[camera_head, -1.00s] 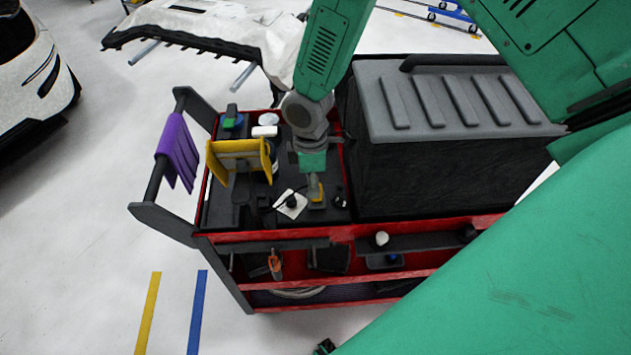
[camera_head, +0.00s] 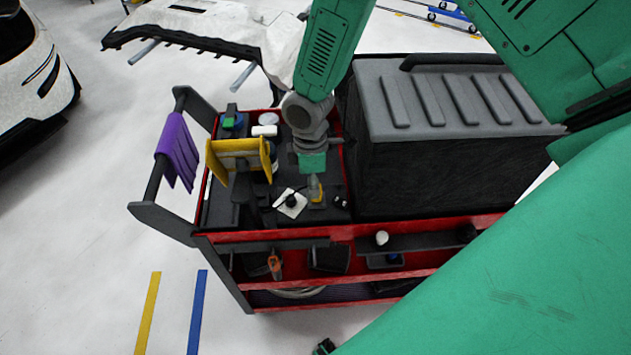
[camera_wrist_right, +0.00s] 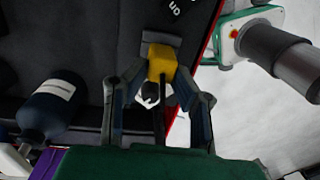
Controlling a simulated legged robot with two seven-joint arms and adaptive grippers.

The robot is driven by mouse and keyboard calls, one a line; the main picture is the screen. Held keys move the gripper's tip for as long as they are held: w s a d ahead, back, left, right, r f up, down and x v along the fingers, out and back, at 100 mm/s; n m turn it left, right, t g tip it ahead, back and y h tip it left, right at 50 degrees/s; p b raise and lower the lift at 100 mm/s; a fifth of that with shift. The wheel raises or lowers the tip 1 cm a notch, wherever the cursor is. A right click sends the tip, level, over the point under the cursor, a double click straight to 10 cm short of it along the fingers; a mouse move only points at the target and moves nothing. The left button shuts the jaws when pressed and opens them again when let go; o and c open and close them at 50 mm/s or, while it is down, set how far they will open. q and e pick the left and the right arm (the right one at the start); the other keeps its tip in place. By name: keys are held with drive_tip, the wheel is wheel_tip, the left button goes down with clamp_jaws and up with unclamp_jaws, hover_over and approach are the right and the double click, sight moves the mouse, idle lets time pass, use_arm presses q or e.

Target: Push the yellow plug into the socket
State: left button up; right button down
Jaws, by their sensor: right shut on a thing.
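The yellow plug (camera_wrist_right: 161,62) is between the fingers of my right gripper (camera_wrist_right: 158,98) in the right wrist view. The gripper is shut on it, with a finger on each side. A dark cable runs back from the plug toward my wrist. A dark grey block, seemingly the socket (camera_wrist_right: 162,38), lies right at the plug's far end; I cannot tell how deep the plug sits in it. In the head view my right gripper (camera_head: 315,180) reaches down over the cart top, and the yellow piece (camera_head: 316,194) shows beneath it. My left gripper is not in view.
A white plate with a black round part (camera_head: 291,203) lies just left of the plug. A yellow holder (camera_head: 238,157) and a dark blue bottle (camera_wrist_right: 50,110) stand farther left. A large grey-lidded box (camera_head: 450,105) stands to the right. The cart's red edge (camera_head: 350,229) is close in front.

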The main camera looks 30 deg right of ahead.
drive_tip(key=c, duration=1.2)
unclamp_jaws()
drive_tip(key=shift+r, duration=0.15)
drive_tip(key=r, duration=0.7)
drive_tip(key=shift+w, duration=0.4)
